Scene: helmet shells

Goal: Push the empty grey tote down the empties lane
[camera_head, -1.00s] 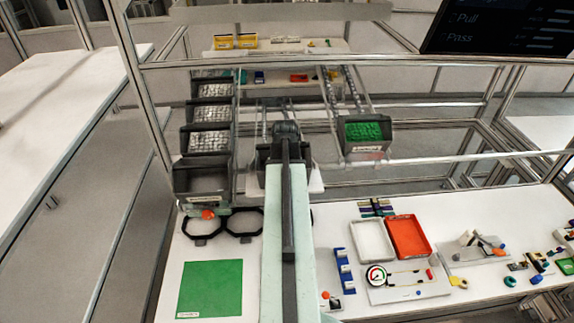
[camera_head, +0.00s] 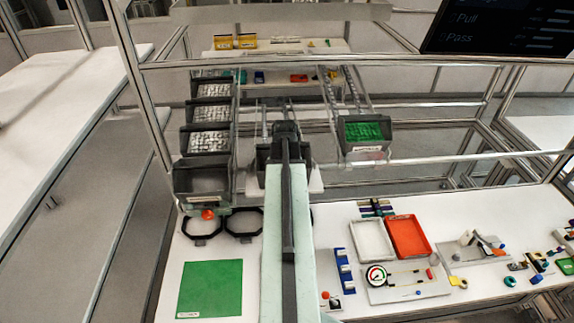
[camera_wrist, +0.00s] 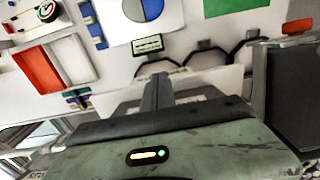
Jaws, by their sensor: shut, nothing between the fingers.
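A dark grey tote (camera_head: 264,153) sits in the middle lane behind the bench. My arm covers its middle, so only its side parts show, and I see no parts in it. My gripper (camera_head: 287,128) is at this tote, seen from behind. Whether it touches the tote is hidden. In the wrist view my gripper's fingers (camera_wrist: 158,88) are together with nothing between them, in front of a grey and white surface whose identity is unclear.
A left lane holds several grey totes of white parts (camera_head: 210,141), with an empty-looking grey tote (camera_head: 200,179) in front. A tote of green parts (camera_head: 364,133) stands right. The bench carries black rings (camera_head: 243,224), a green mat (camera_head: 210,287) and a red tray (camera_head: 408,236).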

